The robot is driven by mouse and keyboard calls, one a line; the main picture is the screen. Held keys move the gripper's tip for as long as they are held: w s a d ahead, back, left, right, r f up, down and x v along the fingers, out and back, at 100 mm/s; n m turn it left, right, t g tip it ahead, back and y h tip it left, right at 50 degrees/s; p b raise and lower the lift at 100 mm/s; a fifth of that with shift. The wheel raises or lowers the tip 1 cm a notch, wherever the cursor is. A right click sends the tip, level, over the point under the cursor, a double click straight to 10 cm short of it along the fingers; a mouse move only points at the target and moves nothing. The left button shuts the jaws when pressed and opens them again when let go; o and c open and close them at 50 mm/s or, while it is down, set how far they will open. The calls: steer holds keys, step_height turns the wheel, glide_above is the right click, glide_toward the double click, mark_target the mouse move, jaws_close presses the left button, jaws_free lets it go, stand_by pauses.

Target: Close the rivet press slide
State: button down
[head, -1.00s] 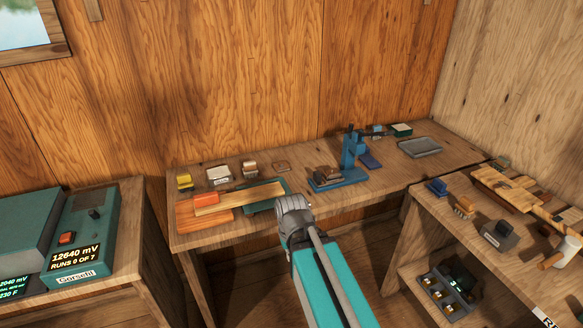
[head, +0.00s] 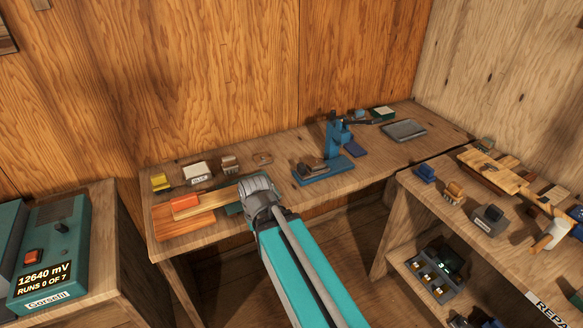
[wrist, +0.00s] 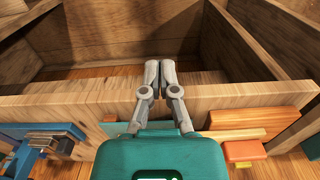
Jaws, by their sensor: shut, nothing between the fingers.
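The blue rivet press (head: 338,136) stands upright on the back bench, with a long base and a small dark and brown block (head: 311,168), possibly its slide, on the front left of the base. In the wrist view, part of the blue press (wrist: 22,134) shows at the lower left, cut off by the edge. My gripper (wrist: 160,68) is shut and empty, its fingertips together over the bench's front edge, apart from the press. In the head view, my wrist (head: 258,192) is left of the press and hides the fingers.
Orange and pale wooden boards (head: 188,222) lie at the bench's left, beside a green mat partly behind my wrist. Small boxes sit along the back. A grey tray (head: 404,130) is right of the press. The bench's front edge (wrist: 240,97) crosses the wrist view.

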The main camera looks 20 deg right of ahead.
mark_target(299, 171)
steer(key=w+d+n+h, duration=0.1)
steer(key=w+d+n, duration=0.1)
steer(key=w+n, duration=0.1)
steer(key=w+d+r+n+h, duration=0.1)
steer(key=w+d+n+h, duration=0.1)
steer(key=w, duration=0.4)
steer(key=w+d+n+h, duration=0.1)
steer(key=w+d+n, duration=0.1)
steer(key=w+n, duration=0.2)
steer(key=shift+w+d+r+h, duration=0.15)
steer(key=shift+w+r+h, duration=0.05)
steer(key=shift+r+h, duration=0.15)
steer(key=w+d+r+n+h, duration=0.2)
steer(key=w+n, duration=0.2)
steer(key=w, duration=0.2)
steer(key=w+d+r+n+h, duration=0.2)
steer(key=w+d+n, duration=0.1)
steer(key=w+n, duration=0.2)
steer(key=shift+w+r, duration=0.15)
steer(key=shift+w, duration=0.35)
steer(key=shift+d+f, duration=0.2)
steer(key=shift+b+x, duration=0.55)
steer(key=shift+x, duration=0.25)
steer(key=b+x, duration=0.5)
steer(key=x, duration=0.3)
steer(key=shift+b, duration=0.4)
steer(key=d, duration=0.3)
steer(key=shift+w+r, duration=0.1)
steer(key=shift+r, duration=0.05)
steer(key=shift+d, duration=0.65)
